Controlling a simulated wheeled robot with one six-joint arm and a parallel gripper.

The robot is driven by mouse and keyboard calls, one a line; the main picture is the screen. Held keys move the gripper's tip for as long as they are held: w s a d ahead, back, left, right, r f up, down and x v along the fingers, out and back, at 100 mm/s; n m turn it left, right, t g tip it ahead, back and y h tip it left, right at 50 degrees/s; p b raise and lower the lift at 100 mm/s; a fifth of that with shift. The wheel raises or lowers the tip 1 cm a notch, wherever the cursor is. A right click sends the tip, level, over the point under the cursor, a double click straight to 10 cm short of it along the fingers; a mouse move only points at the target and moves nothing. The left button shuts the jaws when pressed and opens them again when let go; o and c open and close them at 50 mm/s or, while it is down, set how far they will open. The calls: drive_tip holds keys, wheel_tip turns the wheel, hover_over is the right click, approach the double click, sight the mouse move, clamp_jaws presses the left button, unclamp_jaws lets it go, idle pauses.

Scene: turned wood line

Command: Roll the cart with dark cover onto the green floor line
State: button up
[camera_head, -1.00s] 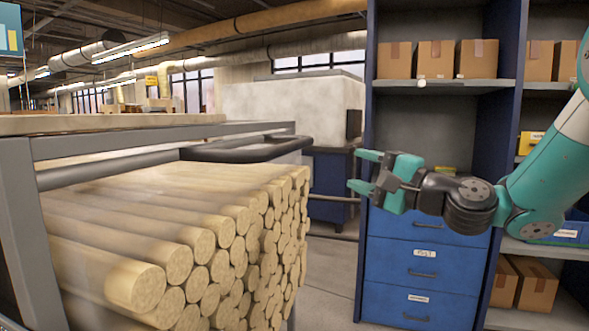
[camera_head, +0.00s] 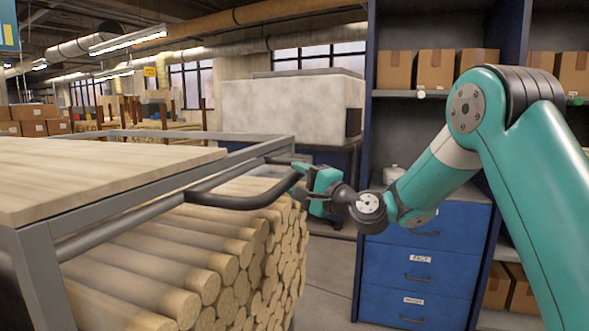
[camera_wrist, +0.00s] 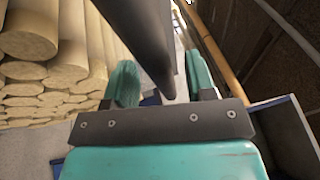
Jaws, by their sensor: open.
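A grey-framed cart or rack (camera_head: 45,265) with a pale wooden top and stacked round wood rods fills the left of the head view. I see no dark cover on it. A black bar handle (camera_head: 235,198) sticks out from its near side. My gripper (camera_head: 303,178) is at the right end of this handle. In the wrist view the black bar (camera_wrist: 150,40) passes between the two teal fingers of my gripper (camera_wrist: 163,82), which are open and not closed on it. No green floor line shows in these views.
A blue drawer cabinet (camera_head: 425,265) and shelving with cardboard boxes (camera_head: 436,69) stand on the right, close to my arm. A pale block-shaped unit (camera_head: 285,105) stands behind. A strip of grey floor (camera_head: 325,270) is free between rack and cabinet.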

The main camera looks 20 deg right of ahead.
drive_tip(key=shift+x, duration=0.75)
clamp_jaws()
